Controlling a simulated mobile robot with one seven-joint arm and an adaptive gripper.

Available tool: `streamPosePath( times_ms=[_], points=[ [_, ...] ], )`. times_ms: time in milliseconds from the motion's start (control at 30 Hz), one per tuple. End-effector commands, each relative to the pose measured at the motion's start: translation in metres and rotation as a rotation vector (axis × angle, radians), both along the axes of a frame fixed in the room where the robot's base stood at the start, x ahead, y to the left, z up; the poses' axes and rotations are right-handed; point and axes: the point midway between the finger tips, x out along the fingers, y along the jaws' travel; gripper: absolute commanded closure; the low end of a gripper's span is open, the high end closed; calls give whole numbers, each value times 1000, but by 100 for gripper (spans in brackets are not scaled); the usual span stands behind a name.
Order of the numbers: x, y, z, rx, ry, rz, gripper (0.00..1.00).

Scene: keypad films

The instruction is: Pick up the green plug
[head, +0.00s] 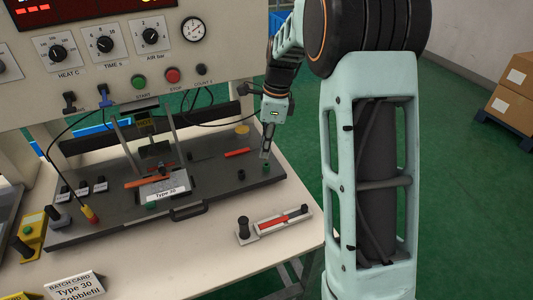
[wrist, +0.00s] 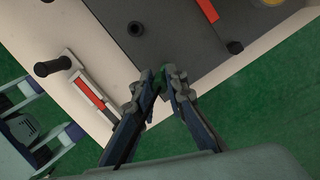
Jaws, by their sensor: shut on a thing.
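My gripper (head: 265,153) reaches down over the right end of the grey machine plate (head: 215,172). Its fingers are shut on the small green plug (head: 266,168), which shows just below the fingertips. In the wrist view the fingertips (wrist: 161,80) nearly meet, with a little green of the plug (wrist: 158,87) between them; most of it is hidden. I cannot tell whether the plug still touches the plate.
A red bar (head: 238,152) and a yellow disc (head: 242,129) lie behind the gripper. A black knob (head: 241,174) stands to its left. In front is a white holder with a red strip (head: 272,222). A panel with dials (head: 105,44) rises behind.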

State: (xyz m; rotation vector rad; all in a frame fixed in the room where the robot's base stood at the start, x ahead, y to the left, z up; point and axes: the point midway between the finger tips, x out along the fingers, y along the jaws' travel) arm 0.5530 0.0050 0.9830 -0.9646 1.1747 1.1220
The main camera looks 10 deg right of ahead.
Motion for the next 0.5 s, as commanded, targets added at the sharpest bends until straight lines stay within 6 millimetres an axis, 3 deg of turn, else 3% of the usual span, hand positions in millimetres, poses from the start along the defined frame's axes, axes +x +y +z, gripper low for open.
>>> streamPosePath(
  times_ms=[233, 500],
  points=[
    [-37, 25, 53, 0, -5, 2, 100],
    [-82, 55, 74, 0, -2, 3, 100]
  ],
)
